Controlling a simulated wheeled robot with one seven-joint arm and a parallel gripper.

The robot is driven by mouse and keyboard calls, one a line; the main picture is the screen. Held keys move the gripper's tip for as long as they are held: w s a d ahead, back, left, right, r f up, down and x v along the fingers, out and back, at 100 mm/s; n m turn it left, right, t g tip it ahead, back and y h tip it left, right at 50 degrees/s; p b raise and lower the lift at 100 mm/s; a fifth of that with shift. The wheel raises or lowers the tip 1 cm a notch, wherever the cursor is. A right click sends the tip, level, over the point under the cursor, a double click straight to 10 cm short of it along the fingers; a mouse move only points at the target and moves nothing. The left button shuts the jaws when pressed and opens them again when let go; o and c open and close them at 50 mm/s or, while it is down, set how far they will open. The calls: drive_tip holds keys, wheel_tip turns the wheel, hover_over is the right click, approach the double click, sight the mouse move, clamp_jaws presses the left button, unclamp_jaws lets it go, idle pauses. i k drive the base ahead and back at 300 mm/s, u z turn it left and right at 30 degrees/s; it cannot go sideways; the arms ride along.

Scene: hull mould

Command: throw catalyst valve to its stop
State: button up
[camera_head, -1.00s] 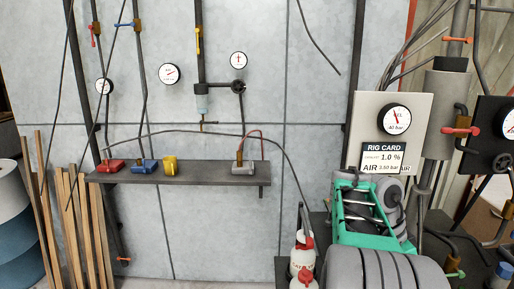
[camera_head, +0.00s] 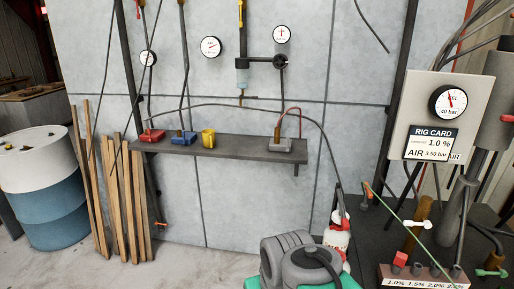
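No valve in view carries a readable catalyst name, so I cannot tell which is the catalyst valve. At the lower right, a block marked with percentages (camera_head: 425,283) from 1.0% up stands at the bench's front, with a small red part (camera_head: 400,259) just above it. Behind it are a white-handled valve (camera_head: 418,224) and a red-handled valve (camera_head: 367,189). A green-handled valve (camera_head: 491,273) is at the right edge. The rig card (camera_head: 431,143) reads 1.0% and AIR 3.50 bar. My grey and teal arm shows at the bottom centre; my gripper's fingers are not visible.
A wall shelf (camera_head: 225,149) holds red, blue and yellow items. A red-and-white bottle (camera_head: 337,235) stands beside my arm. A thin green line crosses the dark bench (camera_head: 385,235). Wooden planks (camera_head: 125,205) and a drum (camera_head: 42,185) stand left. Open floor lies at lower left.

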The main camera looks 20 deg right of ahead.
sight(427, 224)
drive_tip(key=u, duration=0.6)
drive_tip(key=k, duration=1.05)
drive_tip(key=z, duration=1.4)
drive_tip(key=i, duration=0.5)
drive_tip(key=z, duration=0.1)
